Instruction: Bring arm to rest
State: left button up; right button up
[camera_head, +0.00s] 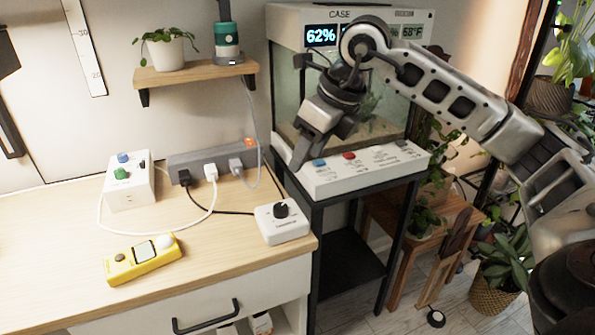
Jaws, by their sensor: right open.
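My right arm comes in from the right edge. My right gripper (300,150) points down and to the left, in front of the glass case (285,82). It is just above the left end of the white control panel (365,172) with blue and red buttons. The gripper is open and nothing shows between its fingers. I cannot tell whether a fingertip touches the panel. My left gripper is not in view.
A wall shelf (195,73) bears a potted plant (168,48). Plants stand at right.

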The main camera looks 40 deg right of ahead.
jog(key=shift+v, duration=0.95)
